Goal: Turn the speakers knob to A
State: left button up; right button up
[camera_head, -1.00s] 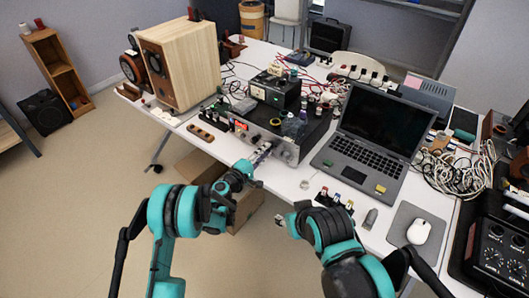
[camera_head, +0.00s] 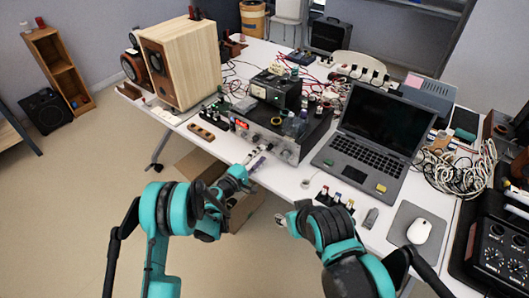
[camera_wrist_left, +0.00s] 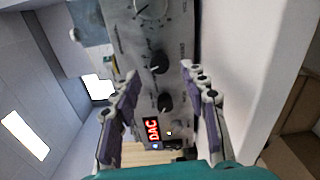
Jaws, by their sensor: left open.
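The amplifier (camera_head: 291,152) with a silver front panel stands on the white table, left of the laptop. In the left wrist view its panel (camera_wrist_left: 132,62) carries a dark upper knob (camera_wrist_left: 160,62), a dark lower knob (camera_wrist_left: 165,102) and a large silver dial (camera_wrist_left: 150,8), partly cut off. A red display (camera_wrist_left: 152,130) reads DAC. The small lettering is too blurred to tell which is the speakers knob. My left gripper (camera_head: 257,159) is open and empty in front of the panel; its fingers (camera_wrist_left: 159,75) appear on both sides of the dark knobs. My right gripper (camera_head: 281,219) is low near the table's front edge, its jaws unclear.
A wooden speaker (camera_head: 185,62) stands at the table's left. A black unit (camera_head: 276,90) sits on the amplifier. The laptop (camera_head: 372,135) is to the right, with a mouse (camera_head: 419,231) and tangled cables (camera_head: 455,170) beyond. Small colored-top connectors (camera_head: 335,200) lie near the front edge.

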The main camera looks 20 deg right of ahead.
pick_arm(q)
jog(key=v, duration=0.4)
dwell(0.4)
jog(key=shift+a+r, duration=0.1)
jog(key=shift+r, duration=0.3)
jog(key=s+a+r+m+g+y, duration=0.1)
jog(key=s+a+r+m+y, duration=0.25)
jog(key=a+r, duration=0.2)
jog(key=s+a+r+m+g+y, duration=0.1)
jog(key=s+a+r+m+y, duration=0.1)
jog(key=s+a+r, duration=0.4)
jog(key=s+a+m+g+y, duration=0.2)
jog(key=s+a+y, duration=0.6)
jog(key=s+a, duration=1.2)
jog(key=shift+s+a+m+y, duration=0.35)
jog(key=shift+s+m, duration=0.2)
jog(key=shift+s, duration=0.65)
